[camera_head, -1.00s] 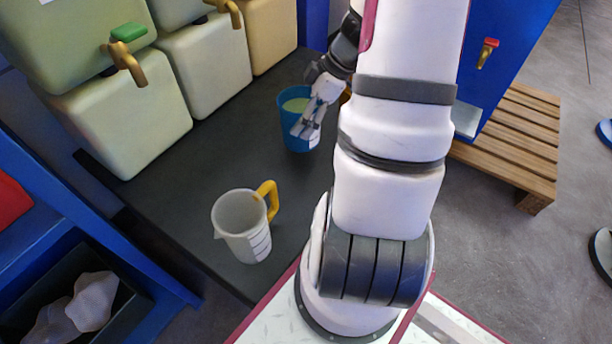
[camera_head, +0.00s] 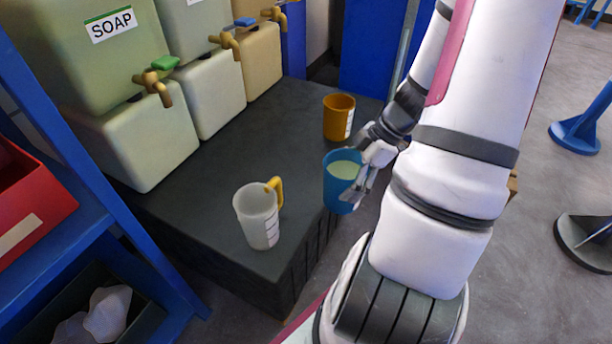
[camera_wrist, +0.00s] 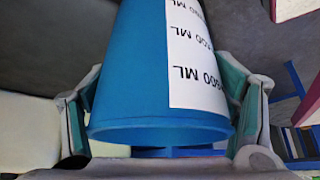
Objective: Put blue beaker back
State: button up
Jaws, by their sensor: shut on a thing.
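The blue beaker (camera_head: 336,192) holds pale green liquid and looks roughly upright at the right edge of the dark platform (camera_head: 215,190). I cannot tell whether its base touches the platform or hangs clear of it. My gripper (camera_head: 366,182) is at the beaker's right side and is shut on it. In the wrist view the beaker (camera_wrist: 135,70), with a white scale label, fills the middle between the two fingers of my gripper (camera_wrist: 165,118).
A translucent beaker with a yellow handle (camera_head: 257,222) stands near the platform's front edge. An orange beaker (camera_head: 338,118) stands behind the blue one. Soap containers with taps (camera_head: 150,145) line the back left. A blue shelf with a red bin (camera_head: 35,215) is at left.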

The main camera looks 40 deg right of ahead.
jog(key=shift+w+a+f+b, duration=0.1)
jog(key=shift+w+f+b, duration=0.55)
jog(key=shift+w, duration=1.8)
jog(key=shift+w+a+f+b, duration=0.25)
jog(key=shift+w+f, duration=0.7)
jog(key=shift+w, duration=1.45)
jog(key=shift+w+f+b, duration=0.5)
jog(key=shift+w+f, duration=0.3)
jog(key=shift+w, duration=1.65)
jog(key=shift+f, duration=0.15)
jog(key=o, duration=1.9)
jog(key=shift+o, duration=0.2)
